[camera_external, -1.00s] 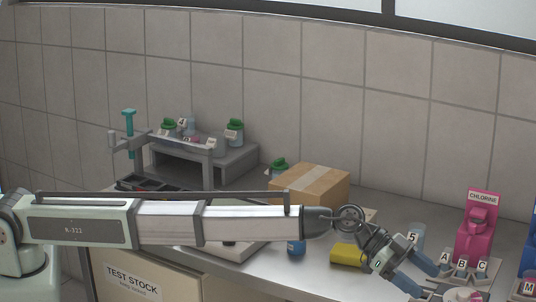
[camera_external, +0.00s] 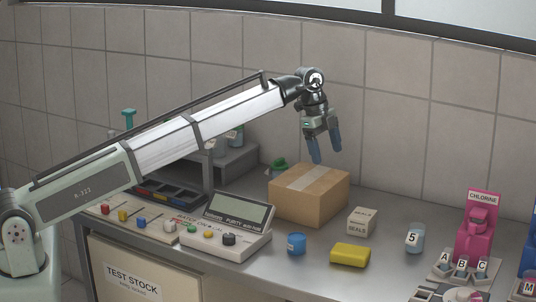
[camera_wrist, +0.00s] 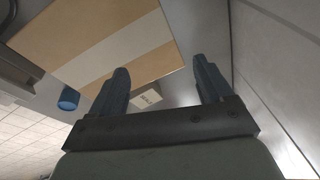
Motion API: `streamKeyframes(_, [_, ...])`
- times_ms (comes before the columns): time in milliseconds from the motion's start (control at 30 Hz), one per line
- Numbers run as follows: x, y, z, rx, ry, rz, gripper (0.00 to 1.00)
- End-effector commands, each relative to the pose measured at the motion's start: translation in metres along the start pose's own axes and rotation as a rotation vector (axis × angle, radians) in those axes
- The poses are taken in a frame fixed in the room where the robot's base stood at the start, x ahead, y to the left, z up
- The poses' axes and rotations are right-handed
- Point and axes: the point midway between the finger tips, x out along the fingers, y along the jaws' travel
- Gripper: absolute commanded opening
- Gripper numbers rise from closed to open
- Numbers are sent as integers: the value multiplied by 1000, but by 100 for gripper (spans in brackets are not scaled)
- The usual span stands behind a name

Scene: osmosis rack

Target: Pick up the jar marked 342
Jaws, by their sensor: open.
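My gripper (camera_external: 326,155) is open and empty, pointing down above the cardboard box. Its two blue-grey fingers also show in the wrist view (camera_wrist: 160,66), with nothing between them but the bench and box below. A green-lidded jar (camera_external: 279,163) stands behind the cardboard box, mostly hidden by it. Another jar (camera_external: 233,138) stands on the grey rack, partly behind my arm. I cannot read 342 on any jar. The white jar (camera_external: 415,238) at the right is marked 5.
The cardboard box (camera_external: 308,195) lies below my gripper. Near it are a blue pot (camera_external: 296,243), a yellow block (camera_external: 350,254) and a small seals box (camera_external: 361,222). The purity meter (camera_external: 228,242) is at left, the pink chlorine stand (camera_external: 478,230) at right. The tiled wall is close behind.

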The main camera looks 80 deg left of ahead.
Motion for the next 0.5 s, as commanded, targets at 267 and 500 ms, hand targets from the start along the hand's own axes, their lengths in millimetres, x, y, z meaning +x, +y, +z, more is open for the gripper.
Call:
streamKeyframes(267, [-52,-7,128,-71,-168,108,79])
streamKeyframes(500, [-63,-3,158,-91,-206,142,79])
